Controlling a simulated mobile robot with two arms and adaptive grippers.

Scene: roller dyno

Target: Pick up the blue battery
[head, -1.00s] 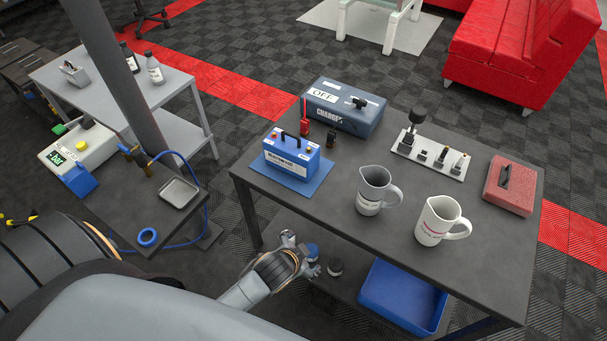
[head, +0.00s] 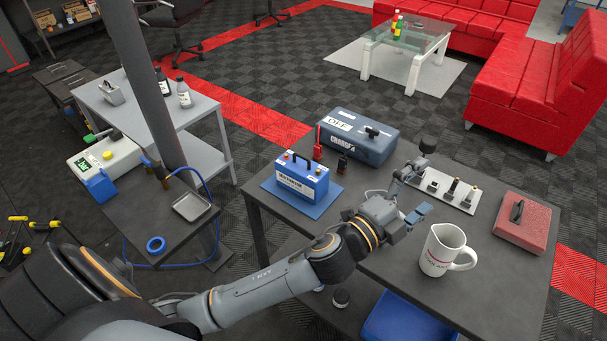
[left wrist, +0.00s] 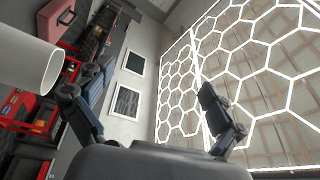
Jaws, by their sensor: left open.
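The blue battery (head: 302,178) stands upright on a blue mat (head: 330,196) at the left side of the dark table. It has a dark carry handle on top and a white label on its front. My left gripper (head: 418,194) is open and empty, above the table to the right of the battery and apart from it. In the left wrist view its two fingers (left wrist: 152,118) are spread, with only wall and ceiling between them. The battery does not show in the left wrist view. My right gripper is in neither view.
A blue-grey charger box (head: 358,136) marked OFF stands behind the battery, with red and black clamps (head: 318,150) close by. A white mug (head: 440,250), a panel with knobs (head: 450,190) and a red box (head: 522,222) stand at the right. A steel post (head: 150,80) rises at the left.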

